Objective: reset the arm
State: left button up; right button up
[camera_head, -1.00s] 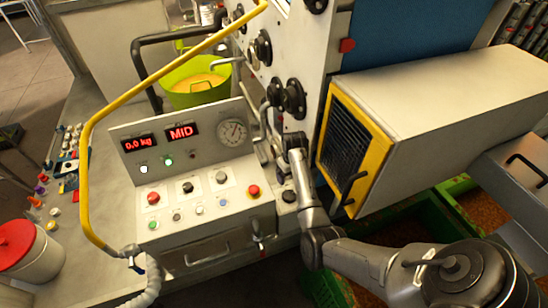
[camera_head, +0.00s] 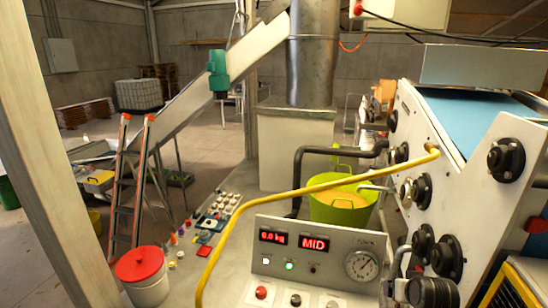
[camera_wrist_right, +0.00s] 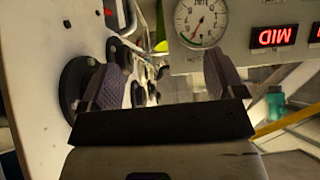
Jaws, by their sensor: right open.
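My right gripper (camera_wrist_right: 158,82) shows in the right wrist view with its two ribbed fingers spread apart and nothing held between them. It is close to the white machine panel with black knobs (camera_wrist_right: 75,85) and the control console's round gauge (camera_wrist_right: 200,22). In the head view only a small grey part of my right arm shows at the bottom, beside the console. My left gripper is in neither view.
The control console (camera_head: 285,272) reads 0.0 kg and MID. A green bucket (camera_head: 325,182) stands behind. A white bucket with red lid (camera_head: 140,265) is at left, and black knobs (camera_head: 507,158) stick out at right.

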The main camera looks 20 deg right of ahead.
jog(key=s+a+r+n+t+y+p, duration=0.1)
jog(key=s+a+n+p, duration=0.1)
jog(key=s+a, duration=0.35)
jog(key=s+a+n+y+p, duration=0.1)
jog(key=s+a+n, duration=0.1)
jog(key=a, duration=0.6)
jog(key=s+a+r+n+t+y+p, duration=0.1)
jog(key=s+a+n+p, duration=0.15)
jog(key=a, duration=0.45)
jog(key=s+a+f+g+p, duration=0.2)
jog(key=s+a+f, duration=0.1)
jog(key=s, duration=0.7)
jog(key=s+a+f+n+g+y+p, duration=0.1)
jog(key=s+a+f+g+p, duration=0.1)
jog(key=s+f, duration=0.4)
jog(key=s+a+g, duration=0.1)
jog(key=s, duration=0.4)
jog(key=shift+a+f+g, duration=0.3)
jog(key=shift+a, duration=0.05)
dwell(3.5)
